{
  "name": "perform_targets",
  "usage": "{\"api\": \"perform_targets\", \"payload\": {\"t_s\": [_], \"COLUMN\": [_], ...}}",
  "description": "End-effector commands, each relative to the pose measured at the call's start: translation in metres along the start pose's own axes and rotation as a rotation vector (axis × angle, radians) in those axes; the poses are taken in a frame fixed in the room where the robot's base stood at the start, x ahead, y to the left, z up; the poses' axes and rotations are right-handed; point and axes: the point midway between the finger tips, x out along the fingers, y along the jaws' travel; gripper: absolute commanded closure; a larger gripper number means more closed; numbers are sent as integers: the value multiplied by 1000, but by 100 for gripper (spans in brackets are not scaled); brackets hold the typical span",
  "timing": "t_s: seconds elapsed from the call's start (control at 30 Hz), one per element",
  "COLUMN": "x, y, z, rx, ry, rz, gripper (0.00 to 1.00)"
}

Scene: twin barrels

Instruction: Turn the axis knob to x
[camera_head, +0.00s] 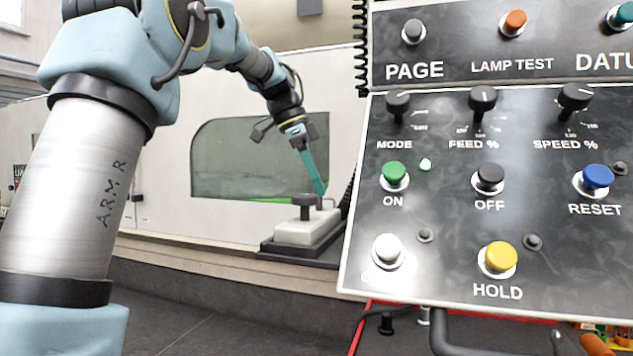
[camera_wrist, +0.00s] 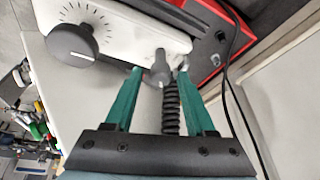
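A white handheld pendant (camera_head: 300,233) sits on a dark base at the middle of the head view. It also shows in the wrist view (camera_wrist: 117,27), with a small grey pointer knob (camera_wrist: 159,66), likely the axis knob. No label by this knob is legible. My gripper (camera_wrist: 160,75) has two teal fingers spread apart, with their tips on either side of the small knob. I cannot tell whether they touch it. In the head view my gripper (camera_head: 321,193) points down at the pendant's right end, where the small knob is hidden.
A large grey dial (camera_wrist: 72,44) with tick marks is beside the small knob. A black coiled cable (camera_wrist: 171,108) runs between the fingers. A big control panel (camera_head: 455,235) with buttons and knobs fills the right of the head view. A windowed machine (camera_head: 160,165) stands behind.

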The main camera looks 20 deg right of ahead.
Motion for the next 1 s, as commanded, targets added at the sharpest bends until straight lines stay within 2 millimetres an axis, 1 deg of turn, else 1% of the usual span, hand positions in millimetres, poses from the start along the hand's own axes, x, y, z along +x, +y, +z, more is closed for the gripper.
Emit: {"api": "perform_targets", "payload": {"t_s": [0.3, 0.43, 0.57, 0.7, 0.8, 0.9, 1.0], "x": [-1, -11, -33, -63, -81, -95, -104], "y": [0, -1, -1, -1, -1, -1, 0], "z": [0, 0, 0, 0, 0, 0, 0], "rx": [0, -1, 1, 0, 0, 0, 0], "ry": [0, 1, 1, 1, 1, 1, 1], "rz": [0, -2, -4, -4, -3, -2, -1], "gripper": [38, 38, 38, 38, 38, 38, 38]}}
